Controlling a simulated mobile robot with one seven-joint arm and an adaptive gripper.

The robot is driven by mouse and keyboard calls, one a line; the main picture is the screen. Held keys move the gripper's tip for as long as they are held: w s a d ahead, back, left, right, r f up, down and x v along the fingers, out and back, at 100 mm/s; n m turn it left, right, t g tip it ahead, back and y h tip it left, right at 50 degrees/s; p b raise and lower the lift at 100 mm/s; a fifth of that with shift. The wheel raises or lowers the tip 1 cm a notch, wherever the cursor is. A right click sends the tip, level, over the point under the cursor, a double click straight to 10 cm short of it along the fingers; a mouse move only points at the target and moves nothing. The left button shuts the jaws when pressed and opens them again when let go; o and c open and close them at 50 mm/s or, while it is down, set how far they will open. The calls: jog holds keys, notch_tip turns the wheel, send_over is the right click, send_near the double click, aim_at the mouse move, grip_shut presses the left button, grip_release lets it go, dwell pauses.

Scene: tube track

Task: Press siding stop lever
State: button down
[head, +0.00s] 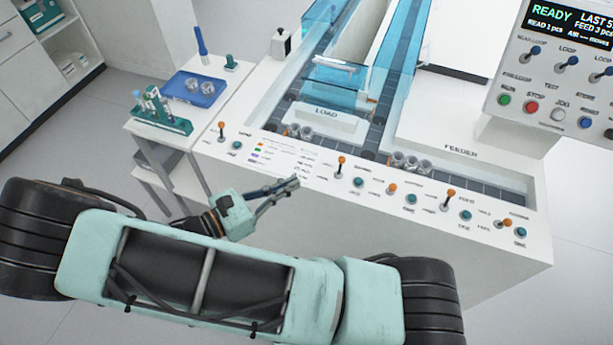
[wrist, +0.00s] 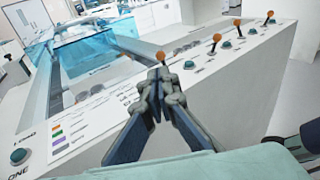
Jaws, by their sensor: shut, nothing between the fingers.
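Several orange-knobbed levers line the front edge of the white console; their labels are too small to tell which one is the siding stop lever. One lever (head: 340,163) stands upright right of my gripper; others are a left lever (head: 221,130), a low or tilted lever (head: 392,189), an upright lever (head: 449,198) and a tilted lever (head: 506,223). My gripper (head: 294,183) is shut and empty, at the console's front edge beside the printed legend. In the wrist view my gripper (wrist: 160,78) has its fingertips just below the nearest orange knob (wrist: 160,56), apparently apart from it.
Teal buttons (head: 358,182) sit beside the levers. Tubes (head: 410,163) stand on the dark track behind them. Blue clear guards (head: 395,80) rise farther back. A control panel (head: 555,75) is at upper right. A side table with a blue tray (head: 195,88) and a rack (head: 160,115) stands left.

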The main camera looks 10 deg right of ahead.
jog(key=shift+v, duration=1)
jog(key=shift+r, duration=0.1)
